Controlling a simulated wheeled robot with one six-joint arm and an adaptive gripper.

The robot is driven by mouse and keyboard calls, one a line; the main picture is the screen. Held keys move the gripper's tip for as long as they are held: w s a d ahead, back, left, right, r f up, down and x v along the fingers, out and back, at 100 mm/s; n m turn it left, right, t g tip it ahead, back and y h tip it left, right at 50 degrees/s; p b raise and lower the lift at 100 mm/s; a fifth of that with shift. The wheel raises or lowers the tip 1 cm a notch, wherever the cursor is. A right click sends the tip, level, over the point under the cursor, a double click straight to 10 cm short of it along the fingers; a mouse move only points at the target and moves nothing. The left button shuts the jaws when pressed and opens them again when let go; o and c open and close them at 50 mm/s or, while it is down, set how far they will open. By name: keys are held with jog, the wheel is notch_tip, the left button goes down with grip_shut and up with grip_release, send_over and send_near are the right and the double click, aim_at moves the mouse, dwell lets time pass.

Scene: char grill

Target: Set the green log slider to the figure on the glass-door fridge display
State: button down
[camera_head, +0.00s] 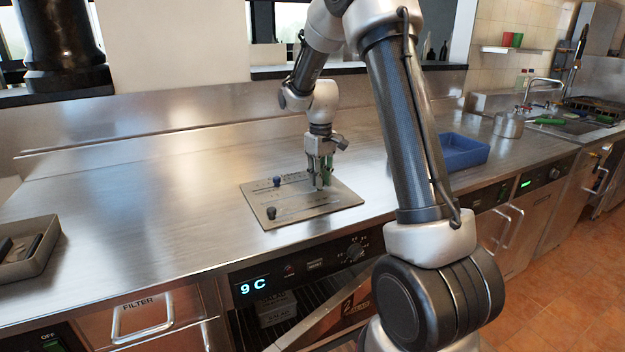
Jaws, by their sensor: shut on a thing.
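A flat metal slider panel (345,198) lies on the steel counter. My gripper (319,183) points down over the panel's far right part and is shut on the green slider knob (328,172), which shows only partly between and behind the fingers. The scale figures at the green slider are too small to read. The glass-door fridge display (253,285) on the counter front reads "9 C" in pale blue digits.
A blue knob (277,181) and a dark knob (271,212) stand on the panel's left side. A blue tray (462,152) lies right, behind my arm. A grey tray (30,262) stands at far left. The counter left of the panel is clear.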

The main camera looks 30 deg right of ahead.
jog(key=c, duration=1.3)
grip_release()
notch_tip(320, 180, up, 12)
jog(key=shift+r, duration=0.1)
jog(key=s+a+r+m+t, duration=0.1)
jog(key=s, duration=0.9)
jog(key=s+a+r+m+t, duration=0.1)
jog(key=s+t, duration=0.1)
jog(key=s, duration=0.8)
jog(key=s+a+r+m+t, duration=0.1)
jog(key=s, duration=1)
jog(key=shift+s+a+r, duration=0.1)
jog(key=shift+a+r, duration=0.1)
jog(key=shift+r, duration=0.15)
